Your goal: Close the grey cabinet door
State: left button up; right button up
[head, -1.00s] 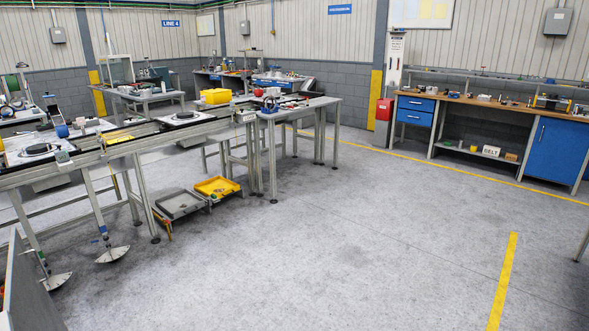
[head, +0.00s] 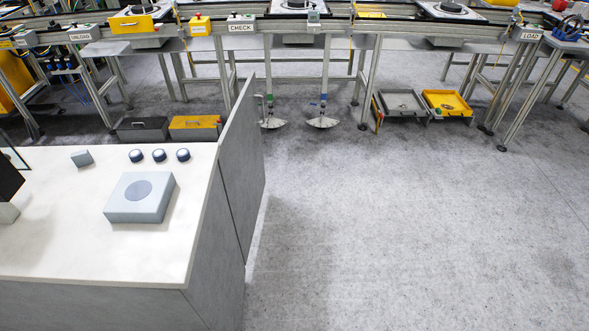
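A grey cabinet (head: 110,303) with a white top stands at the left in the head view. A flat grey panel, which looks like its door (head: 245,165), stands upright at the cabinet's far right corner. It juts out away from the cabinet toward the conveyor line, so it appears open. Its hinge and any handle are not clearly visible. The cabinet's inside is hidden. Neither of my grippers shows in the view.
On the white top lie a pale blue-grey box (head: 140,198), several dark round knobs and a small grey block (head: 82,158). A conveyor line (head: 390,33) on metal legs runs across the back, with trays (head: 447,104) beneath. The grey floor (head: 400,230) to the right is clear.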

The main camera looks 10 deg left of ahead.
aim_at(241, 160)
jog(key=i+l+u, duration=0.1)
jog(key=u, duration=0.3)
jog(key=i+l+u, duration=0.25)
jog(key=u, duration=0.15)
jog(key=i+l+u, duration=0.2)
jog(key=u, duration=0.2)
jog(key=i+l+u, duration=0.15)
jog(key=l+u, duration=0.25)
jog(key=j, duration=0.1)
